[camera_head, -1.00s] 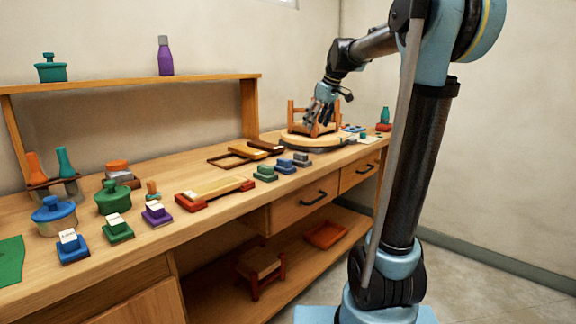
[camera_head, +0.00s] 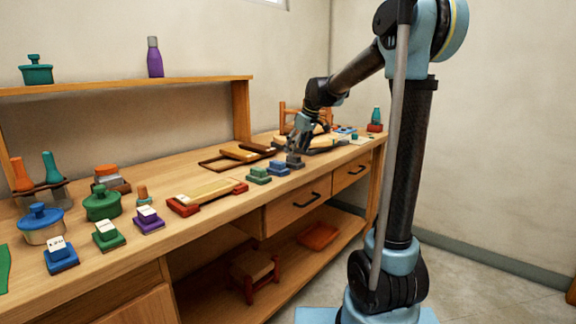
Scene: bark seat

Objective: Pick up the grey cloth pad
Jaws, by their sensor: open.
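The grey cloth pad (camera_head: 295,163) is a small dark grey block-like piece on the workbench. It sits at the right end of a short row, beside a blue pad (camera_head: 279,168) and a green pad (camera_head: 259,176). My gripper (camera_head: 294,148) points down just above the grey pad, with its fingers open. The fingers are small and dark here, and I cannot tell whether they touch the pad. The pad's upper part is partly hidden by them.
Wooden trays (camera_head: 222,163) lie to the left. Several lidded pots and labelled blocks fill the left bench. Drawers (camera_head: 307,199) face the front edge.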

